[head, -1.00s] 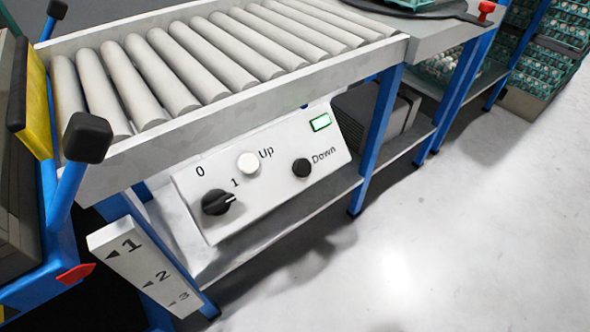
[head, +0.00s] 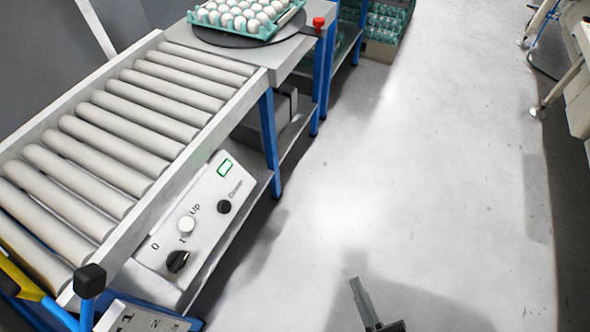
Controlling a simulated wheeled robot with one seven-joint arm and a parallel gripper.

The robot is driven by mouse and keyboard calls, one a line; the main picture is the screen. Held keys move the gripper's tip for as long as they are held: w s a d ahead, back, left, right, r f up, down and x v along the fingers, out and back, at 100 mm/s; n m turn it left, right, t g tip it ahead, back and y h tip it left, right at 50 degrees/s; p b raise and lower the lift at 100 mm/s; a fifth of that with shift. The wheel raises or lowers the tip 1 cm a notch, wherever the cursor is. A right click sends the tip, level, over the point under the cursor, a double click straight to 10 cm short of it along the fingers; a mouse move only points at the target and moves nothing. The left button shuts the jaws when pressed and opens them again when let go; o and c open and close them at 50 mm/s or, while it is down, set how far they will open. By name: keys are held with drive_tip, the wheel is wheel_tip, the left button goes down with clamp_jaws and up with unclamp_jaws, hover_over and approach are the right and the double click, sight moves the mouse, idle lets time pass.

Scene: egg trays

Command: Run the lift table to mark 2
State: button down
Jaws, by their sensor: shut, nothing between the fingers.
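The control box (head: 205,215) hangs under the roller conveyor's front edge. It carries a black rotary knob (head: 177,261) marked 0 and 1, with its pointer towards 1. It also has a white Up button (head: 187,225), a black Down button (head: 224,206) and a green-framed window (head: 225,167). The lift table's yellow and blue part (head: 22,283) shows at the lower left, mostly cut off. The mark plate (head: 135,320) is cut off at the bottom; the table's height against it is hidden. My gripper (head: 362,300) is shut and empty over the floor, right of the box, touching nothing.
The roller conveyor (head: 262,82) runs to a bench with a dark turntable (head: 222,41), bearing a tray of white eggs (head: 298,8). A red button (head: 318,22) is at the bench corner. A black-capped blue post (head: 90,282) stands front left. The floor (head: 400,190) to the right is clear.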

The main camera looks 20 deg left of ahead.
sight(224, 207)
drive_tip(key=w+a+r+n+g+y+p, duration=0.1)
drive_tip(key=a+r+n+g+y+p, duration=0.1)
drive_tip(key=a, duration=0.6)
drive_tip(key=w+a+r+n+g+y+p, duration=0.1)
drive_tip(key=w+a+r+n+g+p, duration=0.1)
drive_tip(key=a, duration=0.6)
drive_tip(key=w+a+r+n+g+y+p, duration=0.1)
drive_tip(key=a+r+n+g+y+p, duration=0.1)
drive_tip(key=a+r+p, duration=0.5)
drive_tip(key=n+g+p, duration=0.1)
drive_tip(key=g, duration=0.1)
drive_tip(key=shift+w+a+n+g+y+p, duration=0.3)
drive_tip(key=shift+w+a+g+p, duration=0.05)
drive_tip(key=shift+w+a+g, duration=0.05)
drive_tip(key=shift+w+a+f+b, duration=0.15)
drive_tip(key=shift+a+f+b, duration=1.25)
drive_tip(key=shift+a+b, duration=0.35)
drive_tip(key=shift+w+a+f+b, duration=0.15)
drive_tip(key=shift+a+f+b, duration=1.3)
drive_tip(key=shift+b, duration=0.45)
drive_tip(key=shift+a, duration=0.1)
drive_tip(key=shift+a+f, duration=0.25)
